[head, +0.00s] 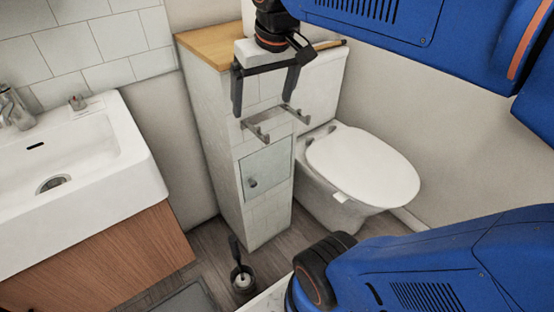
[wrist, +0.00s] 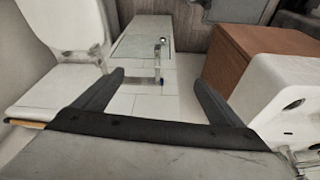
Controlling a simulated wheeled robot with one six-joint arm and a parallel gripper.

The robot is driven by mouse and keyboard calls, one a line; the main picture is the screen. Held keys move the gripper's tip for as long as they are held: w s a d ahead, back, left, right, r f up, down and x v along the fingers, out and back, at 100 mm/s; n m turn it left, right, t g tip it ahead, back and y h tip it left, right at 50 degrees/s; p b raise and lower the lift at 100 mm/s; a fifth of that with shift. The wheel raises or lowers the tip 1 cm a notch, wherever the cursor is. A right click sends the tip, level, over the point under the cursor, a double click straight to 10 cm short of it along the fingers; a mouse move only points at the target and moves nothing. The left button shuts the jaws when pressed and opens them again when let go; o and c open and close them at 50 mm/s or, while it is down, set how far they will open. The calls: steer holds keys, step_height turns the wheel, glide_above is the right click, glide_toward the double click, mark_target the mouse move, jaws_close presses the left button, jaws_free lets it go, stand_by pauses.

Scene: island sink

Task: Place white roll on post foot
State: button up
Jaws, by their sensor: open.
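My gripper (head: 264,104) is open and empty, pointing down in front of the tiled partition. Its two dark fingers also show in the wrist view (wrist: 160,84), spread wide with nothing between them. I cannot make out a loose white roll in either view. On the floor at the partition's foot stands a small dark upright post (head: 235,251) in a round dark base. A small white thing (head: 243,281) sits in or on that base; I cannot tell whether it is a roll or part of a brush holder. My gripper is well above it.
A metal two-armed holder (head: 272,124), seemingly empty, juts from the partition (head: 222,150) just below my fingers; the wrist view shows it too (wrist: 158,62). The toilet (head: 362,165) stands right, lid closed. The sink (head: 85,180) and wooden cabinet (head: 100,262) stand left.

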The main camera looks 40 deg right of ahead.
steer(key=s+a+f, duration=0.1)
steer(key=s+f, duration=0.3)
steer(key=f, duration=0.2)
steer(key=s+a+f+n+t, duration=0.1)
steer(key=s+f, duration=0.3)
steer(key=f, duration=0.3)
steer(key=shift+s+f, duration=0.2)
steer(key=shift+a, duration=0.1)
stand_by(0.5)
